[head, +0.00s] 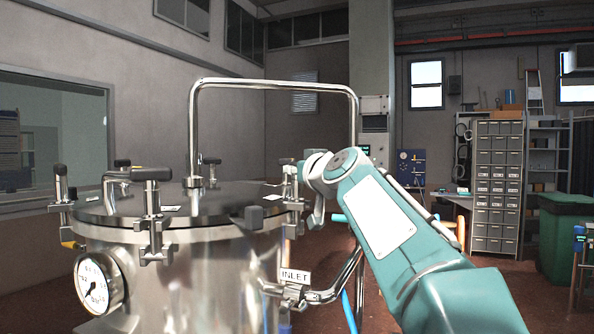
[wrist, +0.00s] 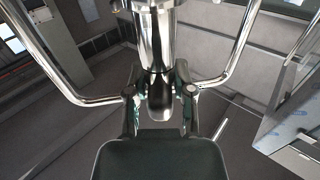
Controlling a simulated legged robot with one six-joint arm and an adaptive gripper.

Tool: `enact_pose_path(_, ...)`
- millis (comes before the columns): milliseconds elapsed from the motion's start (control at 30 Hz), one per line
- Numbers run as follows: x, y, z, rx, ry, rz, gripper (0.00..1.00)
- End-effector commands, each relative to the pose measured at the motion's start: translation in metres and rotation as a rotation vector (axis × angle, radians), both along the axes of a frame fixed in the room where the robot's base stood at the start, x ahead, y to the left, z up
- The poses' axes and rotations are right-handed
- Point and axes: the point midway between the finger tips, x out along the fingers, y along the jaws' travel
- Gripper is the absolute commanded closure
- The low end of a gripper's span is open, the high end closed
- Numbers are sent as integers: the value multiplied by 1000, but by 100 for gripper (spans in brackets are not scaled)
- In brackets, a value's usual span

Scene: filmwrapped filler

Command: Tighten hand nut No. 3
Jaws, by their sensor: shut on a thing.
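A steel vessel (head: 190,270) with a flat round lid (head: 190,208) stands at the left in the head view. Hand nuts with dark T-shaped grips sit around its rim; the nearest hand nut (head: 152,176) is upright at the front. Another hand nut (head: 290,172) is at the right rim, beside my arm's end. The numbers on the small tags are too small to read. In the wrist view my gripper (wrist: 160,95) is shut on a dark hand nut grip (wrist: 159,108), below a shiny metal post (wrist: 154,35).
A pressure gauge (head: 98,283) is on the vessel's left front. An INLET tag (head: 295,276) and pipe (head: 335,288) stick out below my wrist. Drawers (head: 497,185) and a green bin (head: 565,240) stand far right.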

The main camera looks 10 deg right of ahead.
Motion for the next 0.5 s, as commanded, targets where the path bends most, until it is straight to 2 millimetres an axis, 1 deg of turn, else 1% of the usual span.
enact_pose_path(167, 0, 1, -1, -1, 4, -17, 100)
enact_pose_path(500, 1, 0, -3, -3, 12, -106, 100)
